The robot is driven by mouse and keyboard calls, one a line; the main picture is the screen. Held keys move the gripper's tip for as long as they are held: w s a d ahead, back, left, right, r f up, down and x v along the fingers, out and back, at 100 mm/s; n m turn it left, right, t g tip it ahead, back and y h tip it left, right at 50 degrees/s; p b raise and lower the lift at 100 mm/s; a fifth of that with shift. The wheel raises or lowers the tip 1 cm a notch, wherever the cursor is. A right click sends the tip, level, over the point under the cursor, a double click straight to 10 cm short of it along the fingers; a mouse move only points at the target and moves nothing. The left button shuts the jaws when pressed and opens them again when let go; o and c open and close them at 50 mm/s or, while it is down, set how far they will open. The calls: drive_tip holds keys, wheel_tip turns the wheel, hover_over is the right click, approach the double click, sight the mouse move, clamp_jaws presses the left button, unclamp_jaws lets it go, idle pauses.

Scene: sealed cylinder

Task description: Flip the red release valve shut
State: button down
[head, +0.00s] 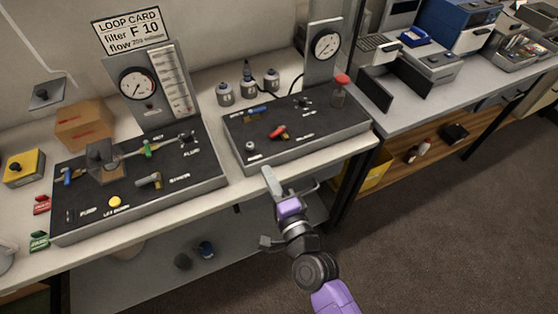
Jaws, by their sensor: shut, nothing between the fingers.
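The red-handled valve (278,132) sits on the black top of the right-hand panel (330,128), near its middle. Its handle lies slantwise and a brass-coloured body shows beside it. The small label to its right is too blurred to read. My gripper (269,175) is in front of the panel's front edge, below the red valve in the picture and apart from it. Its fingers are shut with nothing between them.
A blue-handled valve (256,110), a grey knob (249,146) and a red-topped plunger (340,90) share the panel. A gauge (325,44) stands behind. The left panel (80,200) holds several valves. The floor (440,220) at right is clear.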

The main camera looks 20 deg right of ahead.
drive_tip(key=shift+s+a, duration=0.5)
drive_tip(key=shift+a, duration=0.2)
